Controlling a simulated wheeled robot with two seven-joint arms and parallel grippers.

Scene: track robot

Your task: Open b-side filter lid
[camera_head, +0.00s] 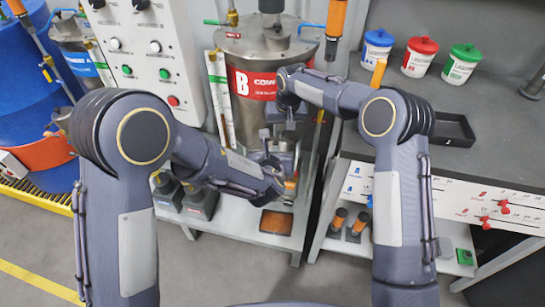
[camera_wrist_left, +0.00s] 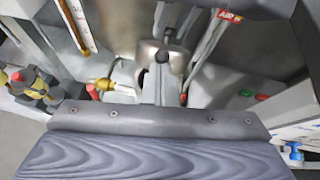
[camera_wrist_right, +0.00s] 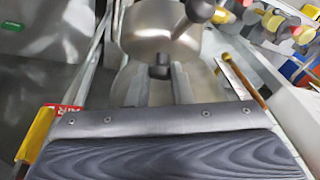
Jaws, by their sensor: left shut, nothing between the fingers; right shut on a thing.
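The B-side tank (camera_head: 240,112) is a steel cylinder with a red "B" label, standing behind my grippers. A rounded steel body (camera_wrist_right: 160,38), seemingly the filter, shows in the right wrist view, with a dark ball-ended handle (camera_wrist_right: 200,10) near its top. My right gripper (camera_wrist_right: 158,82) is shut on a small dark knob (camera_wrist_right: 158,70) in front of that body. My left gripper (camera_wrist_left: 158,80) is shut and empty, lower down in the head view, close to a round steel part (camera_wrist_left: 172,58). My arms hide much of the filter; I cannot tell whether its lid is open.
A grey bench (camera_head: 480,105) on the right carries white tubs with blue, red and green lids (camera_head: 420,57) and a black tray (camera_head: 453,129). A control panel (camera_head: 150,55) and a blue drum (camera_head: 30,85) stand left. Dark bottles (camera_head: 200,203) sit on the lower shelf.

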